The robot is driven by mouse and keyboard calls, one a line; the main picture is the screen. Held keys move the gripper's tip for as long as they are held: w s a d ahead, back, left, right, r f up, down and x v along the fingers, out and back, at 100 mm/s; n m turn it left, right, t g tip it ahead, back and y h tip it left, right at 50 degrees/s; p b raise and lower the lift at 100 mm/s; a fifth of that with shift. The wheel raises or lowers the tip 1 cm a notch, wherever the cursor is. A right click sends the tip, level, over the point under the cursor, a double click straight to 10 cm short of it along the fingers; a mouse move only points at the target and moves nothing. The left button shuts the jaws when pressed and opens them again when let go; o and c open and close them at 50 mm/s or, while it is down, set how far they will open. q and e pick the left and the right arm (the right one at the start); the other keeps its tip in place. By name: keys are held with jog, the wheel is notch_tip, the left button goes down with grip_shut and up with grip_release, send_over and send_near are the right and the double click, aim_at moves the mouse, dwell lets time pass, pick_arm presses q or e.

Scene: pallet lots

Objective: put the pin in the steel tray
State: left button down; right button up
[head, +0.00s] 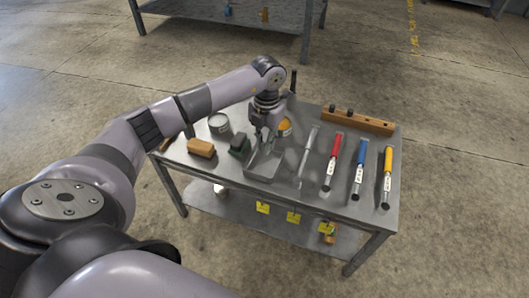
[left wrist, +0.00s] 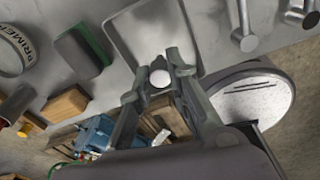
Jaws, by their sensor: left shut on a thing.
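My left gripper (head: 262,138) points down over the steel tray (head: 262,176) on the metal table. In the left wrist view the left gripper (left wrist: 160,80) is shut on the pin (left wrist: 160,78), whose round pale end shows between the fingertips. The steel tray (left wrist: 143,28) lies behind the fingertips in that view, a shallow grey box with raised walls. The pin cannot be made out in the head view. Whether the pin touches the tray is not clear. My right gripper is not in view.
Left of the tray are a dark green-edged block (head: 240,145), a tan block (head: 201,148) and a primer can (head: 219,123). An orange-labelled can (head: 285,126) stands behind it. Red (head: 334,161), blue (head: 359,170) and yellow (head: 387,175) handled tools lie right, before a wooden rack (head: 358,121).

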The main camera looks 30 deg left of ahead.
pick_arm(q)
jog(key=shift+f+b, duration=0.35)
jog(key=shift+f, duration=1.7)
jog(key=shift+f, duration=0.15)
jog(key=c, duration=1.5)
grip_release()
